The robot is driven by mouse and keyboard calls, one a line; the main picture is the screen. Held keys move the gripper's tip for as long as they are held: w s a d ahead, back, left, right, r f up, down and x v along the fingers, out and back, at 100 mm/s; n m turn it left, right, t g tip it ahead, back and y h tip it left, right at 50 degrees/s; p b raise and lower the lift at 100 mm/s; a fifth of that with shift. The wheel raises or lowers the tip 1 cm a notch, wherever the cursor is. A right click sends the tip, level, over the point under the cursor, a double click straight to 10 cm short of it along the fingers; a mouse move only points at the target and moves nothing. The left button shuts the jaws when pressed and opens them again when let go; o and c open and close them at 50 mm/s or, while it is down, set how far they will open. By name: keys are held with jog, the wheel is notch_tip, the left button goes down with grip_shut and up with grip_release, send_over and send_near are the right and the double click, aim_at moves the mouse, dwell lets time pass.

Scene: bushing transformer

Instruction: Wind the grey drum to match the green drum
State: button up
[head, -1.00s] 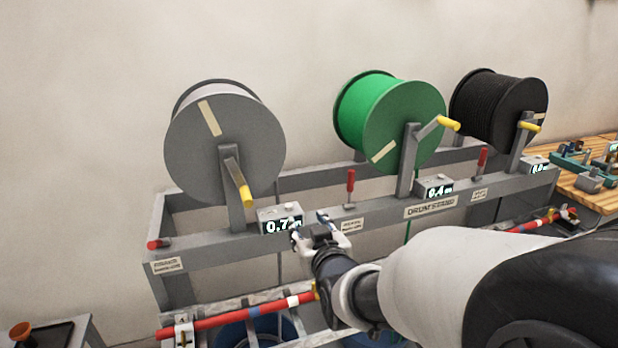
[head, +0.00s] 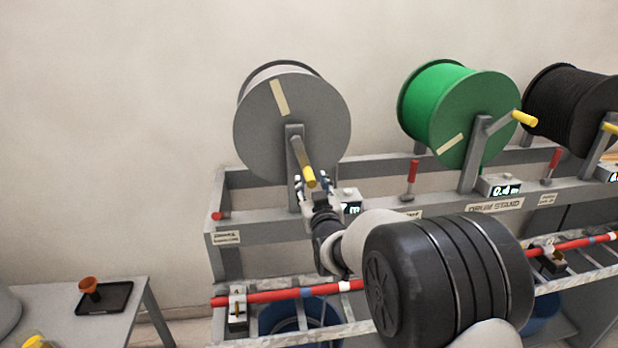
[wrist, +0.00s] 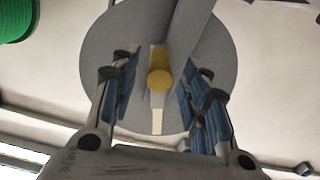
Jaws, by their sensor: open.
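The grey drum (head: 262,135) stands at the left of the drum stand, its crank arm pointing down and slightly right to a yellow handle (head: 309,177). The green drum (head: 485,98) is to its right, its crank pointing up and right to its own yellow handle (head: 524,118); its counter (head: 505,190) reads 0.4 m. My gripper (head: 314,188) is open at the grey drum's handle. In the wrist view the yellow handle (wrist: 159,80) shows end-on between my open fingers (wrist: 158,95), apart from both.
A black drum (head: 570,110) stands at the far right. Red levers (head: 411,175) rise from the stand's rail. A red bar (head: 290,294) runs low along the front. A small table with a black tray (head: 104,298) is at lower left.

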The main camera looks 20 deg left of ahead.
aim_at(309, 175)
jog(key=x, duration=0.6)
jog(key=shift+s, duration=0.1)
jog(key=shift+c, duration=0.3)
grip_shut()
